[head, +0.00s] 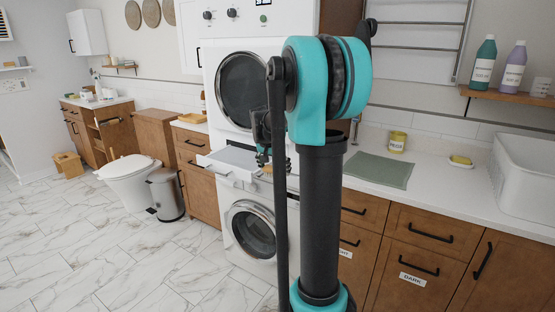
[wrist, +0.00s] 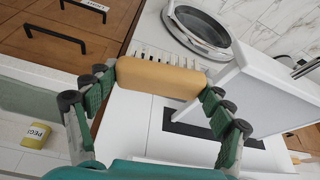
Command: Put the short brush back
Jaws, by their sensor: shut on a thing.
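The short brush (wrist: 160,78) has a light wooden block with pale bristles along its far edge. It lies crosswise between the green-padded fingers of my gripper (wrist: 158,88) in the wrist view, and the fingers press on its two ends. In the head view my gripper (head: 263,150) is in front of the stacked machines, above the pulled-out white shelf, and is partly hidden by my arm. The brush is too small there to make out clearly. I cannot tell its exact height above the shelf.
The pulled-out white shelf (head: 226,162) juts out between the dryer and the washer (head: 250,230). The counter at right holds a green mat (head: 378,170), a yellow pegs tub (head: 397,142) and a sponge on a dish (head: 461,161).

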